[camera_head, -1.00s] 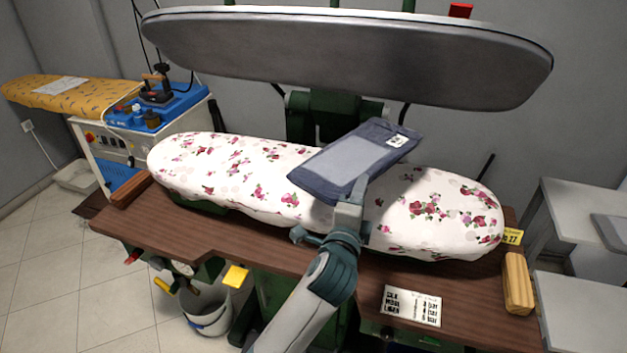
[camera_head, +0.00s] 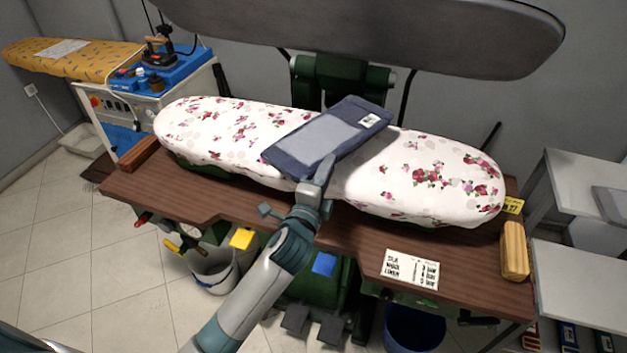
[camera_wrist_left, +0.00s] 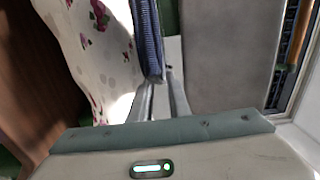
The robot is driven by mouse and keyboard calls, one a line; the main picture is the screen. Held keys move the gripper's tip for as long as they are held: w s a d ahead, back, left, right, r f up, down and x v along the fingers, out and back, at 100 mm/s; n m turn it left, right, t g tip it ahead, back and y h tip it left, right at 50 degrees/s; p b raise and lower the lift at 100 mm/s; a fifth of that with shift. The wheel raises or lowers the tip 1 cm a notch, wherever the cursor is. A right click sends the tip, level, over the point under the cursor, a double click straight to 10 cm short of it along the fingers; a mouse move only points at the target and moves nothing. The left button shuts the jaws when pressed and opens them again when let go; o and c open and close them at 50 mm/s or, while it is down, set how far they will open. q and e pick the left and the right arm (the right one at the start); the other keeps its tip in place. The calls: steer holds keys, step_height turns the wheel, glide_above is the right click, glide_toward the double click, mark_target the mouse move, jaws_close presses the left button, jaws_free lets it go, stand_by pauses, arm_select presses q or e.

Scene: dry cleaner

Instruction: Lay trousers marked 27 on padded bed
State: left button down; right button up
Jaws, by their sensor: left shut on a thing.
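The folded trousers (camera_head: 326,134), dark blue with a paler panel and a small white tag, are over the middle of the padded bed (camera_head: 425,175), which has a white cover with red flowers. The tag's number is too small to read. My left gripper (camera_head: 326,172) is shut on the near edge of the trousers. In the left wrist view the trousers (camera_wrist_left: 148,40) show edge-on between the fingers, beside the padded bed (camera_wrist_left: 95,40). Whether they touch the bed all along is unclear. My right gripper is not in view.
The grey upper press plate (camera_head: 380,35) is raised above the bed. A wooden brush (camera_head: 514,250) and a printed card (camera_head: 410,269) lie on the brown table (camera_head: 345,235). A blue ironing unit (camera_head: 150,85) stands at the left.

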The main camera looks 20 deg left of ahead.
mark_target(313, 173)
arm_select(q)
steer(key=a, duration=0.1)
steer(key=a+f, duration=0.1)
steer(key=a, duration=0.1)
steer(key=shift+s+a+f+p, duration=0.1)
steer(key=shift+s+f+p, duration=0.1)
steer(key=shift+f+p, duration=0.15)
steer(key=shift+f, duration=0.15)
step_height(313, 173, down, 4)
steer(key=shift+r, duration=0.1)
stand_by(0.3)
steer(key=c, duration=2.1)
jaws_free()
steer(key=shift+f, duration=0.25)
steer(key=o, duration=0.4)
steer(key=shift+o, duration=0.2)
